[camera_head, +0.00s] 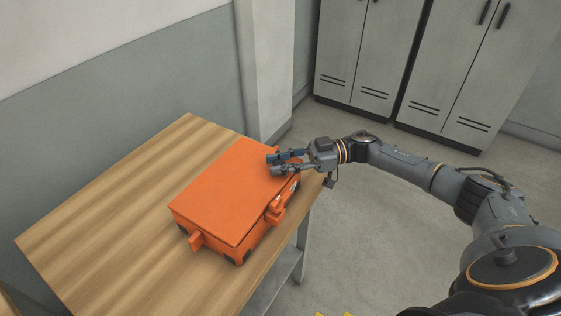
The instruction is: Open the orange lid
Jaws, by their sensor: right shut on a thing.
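An orange case (246,232) with black corner feet stands on the wooden table. Its flat orange lid (225,193) lies on top and looks closed, or nearly so. An orange latch piece (277,207) sticks out on the right side, and another orange tab (195,241) sticks out at the near left corner. My right gripper (271,163) reaches in from the right at the lid's far right edge. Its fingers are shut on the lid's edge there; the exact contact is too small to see. My left gripper is not in view.
The wooden table (110,222) is bare to the left of the case. A wall stands behind it. Grey lockers (370,50) stand at the back right. The floor (350,235) between the table and my right arm is clear.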

